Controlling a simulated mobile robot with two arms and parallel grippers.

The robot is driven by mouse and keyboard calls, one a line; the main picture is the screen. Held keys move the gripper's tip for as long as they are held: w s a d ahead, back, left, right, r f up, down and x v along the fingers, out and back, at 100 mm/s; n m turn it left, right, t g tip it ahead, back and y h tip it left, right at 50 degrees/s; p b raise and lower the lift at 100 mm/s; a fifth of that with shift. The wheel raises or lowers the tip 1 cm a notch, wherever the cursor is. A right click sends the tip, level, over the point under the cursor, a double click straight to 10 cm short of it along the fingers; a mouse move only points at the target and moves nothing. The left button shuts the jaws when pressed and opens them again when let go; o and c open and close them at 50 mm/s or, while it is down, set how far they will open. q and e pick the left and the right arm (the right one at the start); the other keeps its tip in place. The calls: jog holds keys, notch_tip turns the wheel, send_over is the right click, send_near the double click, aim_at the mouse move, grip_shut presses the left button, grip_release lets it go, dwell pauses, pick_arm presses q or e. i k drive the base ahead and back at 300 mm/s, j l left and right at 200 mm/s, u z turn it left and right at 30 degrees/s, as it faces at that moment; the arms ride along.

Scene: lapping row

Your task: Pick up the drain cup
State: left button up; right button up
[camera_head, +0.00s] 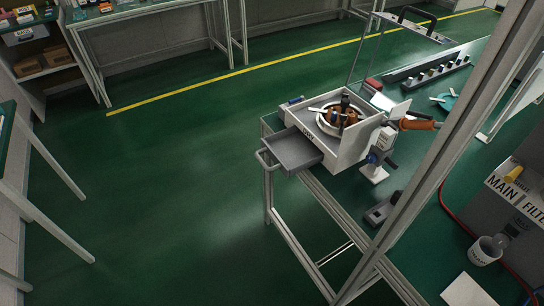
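A pale grey-white cup (487,250), which looks like the drain cup, stands upright at the lower right of the head view. It is on the green bench top, in front of the grey unit labelled "MAIN FILTER" (518,202). The cup's open top shows; whether anything is inside is too small to tell. Neither of my grippers is in view.
A lapping machine (345,150) with an open grey drawer (292,150) stands at the bench's far end. A frame post (440,125) crosses the view left of the cup. A red hose (455,222) and white sheet (468,290) lie near it. The floor at left is clear.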

aim_at(483, 253)
jog(key=z, duration=1.65)
jog(key=u, duration=1.8)
jog(key=z, duration=1.8)
